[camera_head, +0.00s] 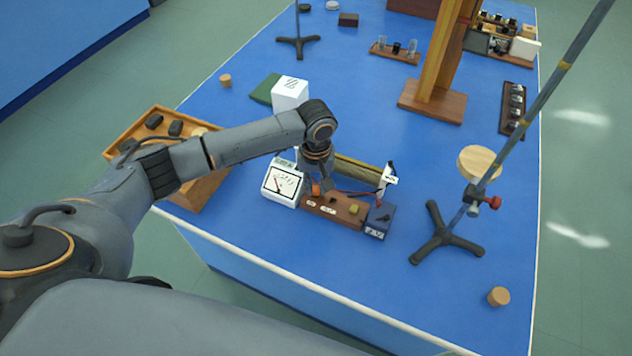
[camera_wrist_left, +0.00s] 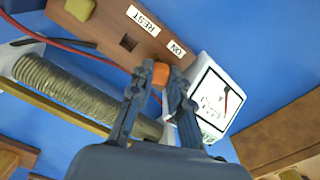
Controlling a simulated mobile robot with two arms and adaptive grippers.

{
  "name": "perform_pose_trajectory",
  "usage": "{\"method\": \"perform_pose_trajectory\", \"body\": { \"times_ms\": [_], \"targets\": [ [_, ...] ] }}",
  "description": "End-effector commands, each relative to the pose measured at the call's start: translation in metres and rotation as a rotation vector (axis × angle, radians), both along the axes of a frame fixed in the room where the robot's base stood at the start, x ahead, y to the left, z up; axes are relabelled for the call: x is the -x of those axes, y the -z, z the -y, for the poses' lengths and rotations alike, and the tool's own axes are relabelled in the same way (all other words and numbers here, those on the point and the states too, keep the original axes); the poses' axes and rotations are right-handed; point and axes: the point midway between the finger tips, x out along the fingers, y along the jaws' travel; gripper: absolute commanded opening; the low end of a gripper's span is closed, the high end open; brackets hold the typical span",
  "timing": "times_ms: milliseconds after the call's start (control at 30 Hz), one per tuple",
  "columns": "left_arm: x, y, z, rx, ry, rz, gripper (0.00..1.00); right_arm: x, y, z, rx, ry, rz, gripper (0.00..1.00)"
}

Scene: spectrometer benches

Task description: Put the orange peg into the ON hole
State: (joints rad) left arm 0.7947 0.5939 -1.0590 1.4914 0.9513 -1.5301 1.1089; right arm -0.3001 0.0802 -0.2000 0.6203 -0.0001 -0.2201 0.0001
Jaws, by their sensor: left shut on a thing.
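The brown wooden block (camera_head: 345,212) carries white labels. In the left wrist view, the block (camera_wrist_left: 105,25) shows an ON label (camera_wrist_left: 177,48) and a REST label (camera_wrist_left: 142,19). An empty square hole (camera_wrist_left: 128,42) lies by the REST label. My left gripper (camera_head: 317,183) points down over the block's left end, shut on the orange peg (camera_head: 316,189). The peg (camera_wrist_left: 160,75) shows between the fingertips (camera_wrist_left: 161,82), close to the ON label. The ON hole is hidden by the peg and fingers; I cannot tell whether the peg's lower end is in it. My right gripper is out of view.
A white dial meter (camera_head: 282,184) stands left of the block. A dark blue box (camera_head: 378,220) stands at its right end, and a wire coil (camera_wrist_left: 60,88) lies behind it. A red wire runs nearby. A rod stand (camera_head: 444,235) is further right.

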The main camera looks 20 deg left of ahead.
Motion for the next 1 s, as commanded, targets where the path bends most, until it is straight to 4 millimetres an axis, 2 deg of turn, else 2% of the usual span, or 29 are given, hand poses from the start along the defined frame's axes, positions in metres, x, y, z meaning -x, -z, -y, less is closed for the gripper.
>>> {"method": "perform_pose_trajectory", "body": {
  "times_ms": [300, 333, 400, 467, 767, 867, 1000],
  "targets": [
    [0.000, 0.002, 0.000, 0.000, 0.000, 0.000, 0.00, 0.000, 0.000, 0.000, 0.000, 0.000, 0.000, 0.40],
    [0.000, 0.002, 0.000, 0.000, 0.000, 0.000, 0.20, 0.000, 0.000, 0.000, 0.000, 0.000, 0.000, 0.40],
    [0.000, 0.002, 0.000, 0.000, 0.000, 0.000, 0.34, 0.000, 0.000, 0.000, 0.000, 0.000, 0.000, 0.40],
    [0.000, 0.002, 0.000, 0.000, 0.000, 0.000, 0.44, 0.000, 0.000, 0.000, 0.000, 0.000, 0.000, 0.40],
    [0.000, 0.001, 0.000, 0.000, 0.000, 0.000, 0.44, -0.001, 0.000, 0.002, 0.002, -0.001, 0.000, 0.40],
    [-0.001, -0.008, 0.000, 0.001, 0.000, 0.001, 0.44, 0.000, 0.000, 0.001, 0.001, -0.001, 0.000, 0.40],
    [-0.001, -0.032, 0.000, 0.001, 0.002, 0.003, 0.44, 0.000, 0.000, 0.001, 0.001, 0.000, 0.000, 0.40]
  ]
}}
